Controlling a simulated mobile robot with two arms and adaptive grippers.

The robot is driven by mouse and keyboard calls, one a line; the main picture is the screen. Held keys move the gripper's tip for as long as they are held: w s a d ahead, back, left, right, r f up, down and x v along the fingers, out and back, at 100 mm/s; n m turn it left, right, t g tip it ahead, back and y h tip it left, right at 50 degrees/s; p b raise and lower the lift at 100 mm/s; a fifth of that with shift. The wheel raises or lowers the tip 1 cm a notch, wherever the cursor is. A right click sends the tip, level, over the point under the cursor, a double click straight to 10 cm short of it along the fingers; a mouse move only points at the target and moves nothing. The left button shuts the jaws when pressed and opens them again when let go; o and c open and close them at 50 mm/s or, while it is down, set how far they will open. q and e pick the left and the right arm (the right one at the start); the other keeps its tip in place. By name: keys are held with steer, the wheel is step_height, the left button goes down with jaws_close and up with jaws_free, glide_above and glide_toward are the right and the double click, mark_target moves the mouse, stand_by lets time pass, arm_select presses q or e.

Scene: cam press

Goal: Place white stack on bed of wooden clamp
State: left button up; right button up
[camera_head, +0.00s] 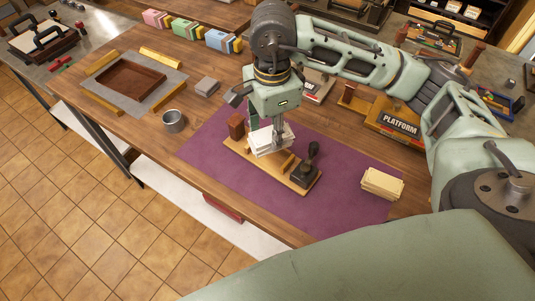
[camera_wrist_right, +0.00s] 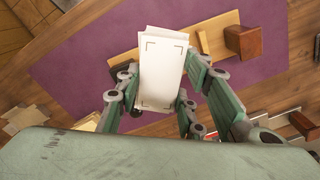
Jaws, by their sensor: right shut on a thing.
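The white stack (camera_head: 270,139) is a block of white sheets held by my right gripper (camera_head: 274,128). In the right wrist view the stack (camera_wrist_right: 162,70) shows corner marks on its face, and the fingers of my right gripper (camera_wrist_right: 170,98) are shut on its two sides. In the head view the stack is over the middle of the wooden clamp (camera_head: 244,153), a light wooden base with a reddish-brown block at its left end and a dark-handled part at its right. I cannot tell whether the stack touches the bed. My left gripper is not in view.
The clamp lies on a purple mat (camera_head: 215,147). A cream stack (camera_head: 382,184) lies at the mat's right. A metal cup (camera_head: 173,121), a grey block (camera_head: 207,87) and a brown tray (camera_head: 130,78) stand to the left.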

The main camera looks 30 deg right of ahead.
steer(key=m, duration=0.1)
steer(key=w+m, duration=0.1)
steer(key=m, duration=0.3)
steer(key=shift+w+d, duration=0.35)
steer(key=w+m, duration=0.1)
steer(key=m, duration=0.5)
steer(key=p, duration=0.3)
glide_above(270, 157)
step_height(270, 157, down, 10)
steer(key=shift+r, duration=0.2)
steer(key=shift+f, duration=0.35)
steer(key=shift+f, duration=0.1)
